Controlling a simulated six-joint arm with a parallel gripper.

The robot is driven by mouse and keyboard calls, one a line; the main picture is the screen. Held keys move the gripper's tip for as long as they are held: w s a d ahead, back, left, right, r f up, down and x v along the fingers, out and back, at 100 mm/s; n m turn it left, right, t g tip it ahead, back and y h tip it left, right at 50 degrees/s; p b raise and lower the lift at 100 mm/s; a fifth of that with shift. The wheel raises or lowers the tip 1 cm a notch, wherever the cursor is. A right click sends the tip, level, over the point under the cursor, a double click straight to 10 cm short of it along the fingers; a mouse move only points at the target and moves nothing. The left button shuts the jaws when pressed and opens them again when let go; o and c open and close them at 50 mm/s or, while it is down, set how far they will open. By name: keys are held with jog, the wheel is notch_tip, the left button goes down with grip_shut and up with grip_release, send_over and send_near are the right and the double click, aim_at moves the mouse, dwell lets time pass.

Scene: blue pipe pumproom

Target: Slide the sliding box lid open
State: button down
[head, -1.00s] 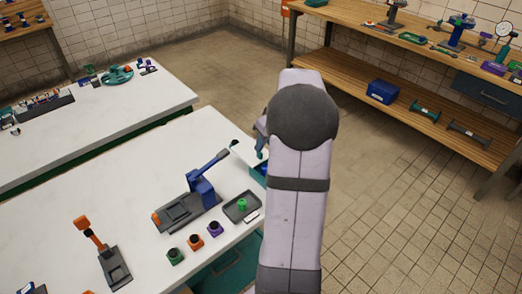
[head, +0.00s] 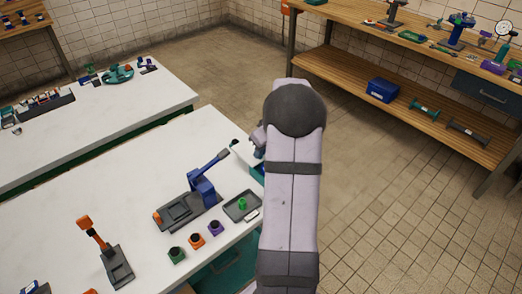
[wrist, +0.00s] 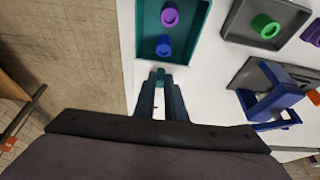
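The teal box (wrist: 204,20) is at the top of the wrist view. A purple ring (wrist: 170,15) and a blue ring (wrist: 164,46) show inside it, so at least this part is uncovered. In the head view the box (head: 257,171) is mostly behind my arm. My gripper (wrist: 161,80) is just outside the box's near end, its fingers close around a small teal piece (wrist: 160,74) that looks like the lid's handle. A pale panel (head: 241,153) shows beside the box in the head view; it is hard to tell from the white table.
A grey tray (wrist: 235,32) with a green ring stands right of the box. A blue lever device (wrist: 274,98) stands near my gripper's right side. The table edge (wrist: 122,45) is close on the left, with open floor beyond.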

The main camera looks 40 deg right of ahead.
jog(key=shift+w+f+b, duration=0.1)
jog(key=shift+w+b, duration=0.35)
jog(key=shift+w, duration=0.1)
jog(key=shift+r, duration=0.2)
jog(key=c, duration=1.8)
grip_release()
jog(key=shift+w+f, duration=0.1)
jog(key=shift+w, duration=0.05)
jog(key=b+v, duration=0.1)
jog(key=v, duration=0.6)
jog(key=shift+r, duration=0.2)
